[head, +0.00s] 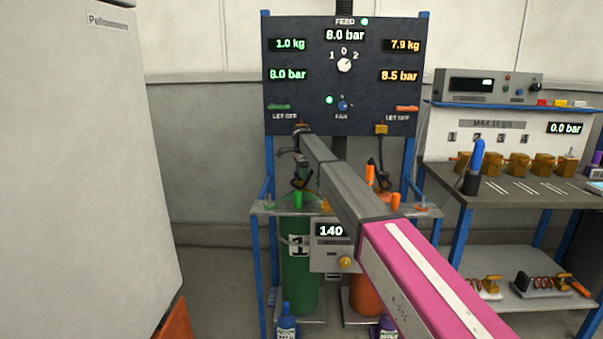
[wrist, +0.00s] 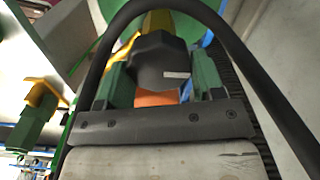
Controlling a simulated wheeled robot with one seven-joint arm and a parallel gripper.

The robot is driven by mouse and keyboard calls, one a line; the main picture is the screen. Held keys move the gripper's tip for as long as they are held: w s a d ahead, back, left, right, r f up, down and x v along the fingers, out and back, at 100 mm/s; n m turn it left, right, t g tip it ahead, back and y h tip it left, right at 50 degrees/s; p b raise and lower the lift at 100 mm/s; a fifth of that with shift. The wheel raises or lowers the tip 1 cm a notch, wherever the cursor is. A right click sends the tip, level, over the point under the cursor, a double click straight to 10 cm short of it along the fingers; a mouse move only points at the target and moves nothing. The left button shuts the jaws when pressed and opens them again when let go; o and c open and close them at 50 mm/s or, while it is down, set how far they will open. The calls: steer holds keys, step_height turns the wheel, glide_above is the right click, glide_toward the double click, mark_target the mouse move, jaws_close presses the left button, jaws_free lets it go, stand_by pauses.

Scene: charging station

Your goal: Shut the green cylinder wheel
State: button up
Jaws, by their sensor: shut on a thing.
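The green cylinder (head: 299,275), marked 1, stands upright under the shelf of the blue frame. Its top is partly hidden by my arm in the head view, and I cannot clearly make out its wheel there. My gripper (head: 300,180) is above that cylinder, small and dark in the head view. In the wrist view, the green fingers of my gripper (wrist: 160,80) are on both sides of a black faceted piece (wrist: 158,55) with a white mark, and are shut on it. A brass part (wrist: 158,20) and a green round surface lie beyond it. I cannot tell how far the piece is turned.
A black hose (wrist: 95,60) arches around the gripper. A brass fitting with a green handle (wrist: 30,125) is at the left. The dark gauge panel (head: 310,90) stands behind, the orange cylinder (head: 364,292) to the right. A workbench (head: 530,185) is farther right, a pale cabinet (head: 75,170) at left.

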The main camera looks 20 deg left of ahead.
steer(key=o, duration=0.9)
step_height(320, 180, up, 11)
steer(key=shift+f, duration=0.1)
